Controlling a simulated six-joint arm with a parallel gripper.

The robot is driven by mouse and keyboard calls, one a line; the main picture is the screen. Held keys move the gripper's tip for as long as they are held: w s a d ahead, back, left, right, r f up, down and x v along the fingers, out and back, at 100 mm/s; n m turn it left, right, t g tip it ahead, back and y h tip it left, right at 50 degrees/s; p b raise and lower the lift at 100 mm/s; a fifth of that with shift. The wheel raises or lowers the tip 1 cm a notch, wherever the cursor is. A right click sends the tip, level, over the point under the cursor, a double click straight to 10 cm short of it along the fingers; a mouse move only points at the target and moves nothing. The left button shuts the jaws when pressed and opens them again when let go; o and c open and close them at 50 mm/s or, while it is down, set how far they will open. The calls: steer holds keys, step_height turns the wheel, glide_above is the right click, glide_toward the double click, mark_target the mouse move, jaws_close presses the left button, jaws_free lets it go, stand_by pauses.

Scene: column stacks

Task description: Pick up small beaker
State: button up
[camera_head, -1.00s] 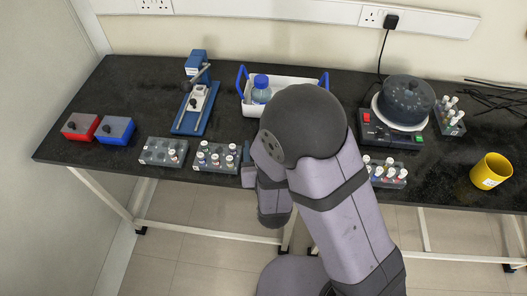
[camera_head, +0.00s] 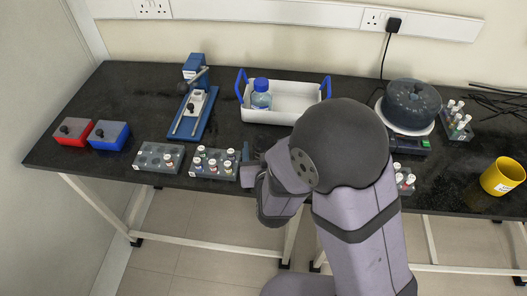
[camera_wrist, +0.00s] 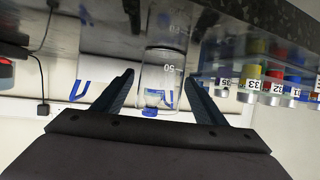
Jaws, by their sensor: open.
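The small beaker (camera_wrist: 162,75) is clear glass with white volume marks. In the wrist view, which is upside down, it shows between the two dark fingers of my gripper (camera_wrist: 161,85). The fingers are apart, one on each side, with gaps to the glass; I see no grip on it. A similar marked glass shape shows above it, perhaps a reflection. In the head view my gripper (camera_head: 246,160) is low at the bench's front edge and mostly hidden by my arm. The beaker is not clear to make out there.
A vial rack (camera_head: 215,170) stands close left of my gripper and shows in the wrist view, with numbered vials (camera_wrist: 270,85). A white tray (camera_head: 295,104) with blue handles and a blue-capped bottle (camera_head: 261,98) is behind. A yellow cup (camera_head: 502,177) stands far right.

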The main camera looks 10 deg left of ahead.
mark_target(263, 145)
steer(key=shift+x, duration=1.85)
steer(key=c, duration=1.1)
steer(key=shift+c, duration=0.2)
step_height(263, 145, up, 10)
steer(key=p, duration=0.1)
steer(key=shift+p, duration=0.3)
